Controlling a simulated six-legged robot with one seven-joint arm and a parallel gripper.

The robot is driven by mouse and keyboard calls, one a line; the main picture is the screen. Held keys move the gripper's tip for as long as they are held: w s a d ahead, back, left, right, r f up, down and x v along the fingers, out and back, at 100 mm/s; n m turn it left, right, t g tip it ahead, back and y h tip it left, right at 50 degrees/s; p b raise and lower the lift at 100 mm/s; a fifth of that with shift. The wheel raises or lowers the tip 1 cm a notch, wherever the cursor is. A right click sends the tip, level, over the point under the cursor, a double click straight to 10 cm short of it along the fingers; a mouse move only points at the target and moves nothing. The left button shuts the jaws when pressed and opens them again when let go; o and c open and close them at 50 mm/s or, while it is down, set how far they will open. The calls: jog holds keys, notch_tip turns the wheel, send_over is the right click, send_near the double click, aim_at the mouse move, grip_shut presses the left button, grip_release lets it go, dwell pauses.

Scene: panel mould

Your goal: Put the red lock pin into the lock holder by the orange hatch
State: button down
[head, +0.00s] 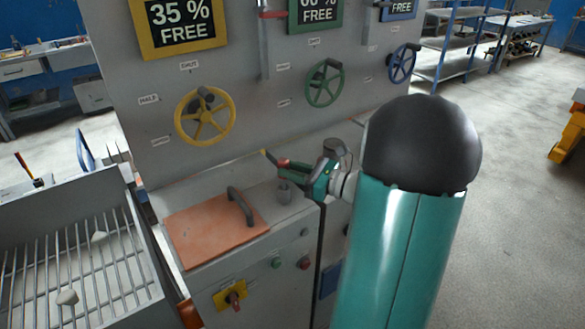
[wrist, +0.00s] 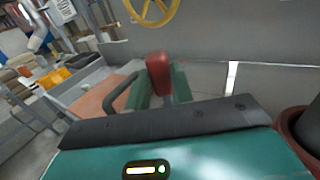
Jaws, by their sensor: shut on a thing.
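My gripper (head: 305,172) is above the right side of the grey bench, to the right of the orange hatch (head: 195,232). It is shut on the red lock pin (wrist: 158,72), which stands between the two green fingers in the wrist view. In the head view a bit of red shows at the fingers, with a yellow-tipped part reaching out to the left. A small grey cylindrical lock holder (head: 284,193) stands on the bench beside the hatch, just below my gripper. The pin appears above the holder and apart from it. The pin's lower end is hidden.
The hatch has a dark arched handle (head: 240,206). Behind stands a grey panel with a yellow wheel (head: 205,117), a green wheel (head: 324,83) and a blue wheel (head: 402,63). A barred grate (head: 70,260) lies at left. A dark cylinder (head: 336,150) stands behind my gripper.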

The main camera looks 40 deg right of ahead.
jog(key=shift+f, duration=1.6)
jog(key=c, duration=1.1)
grip_release()
jog(key=shift+c, duration=0.2)
jog(key=v, duration=1.3)
jog(key=shift+s, duration=0.35)
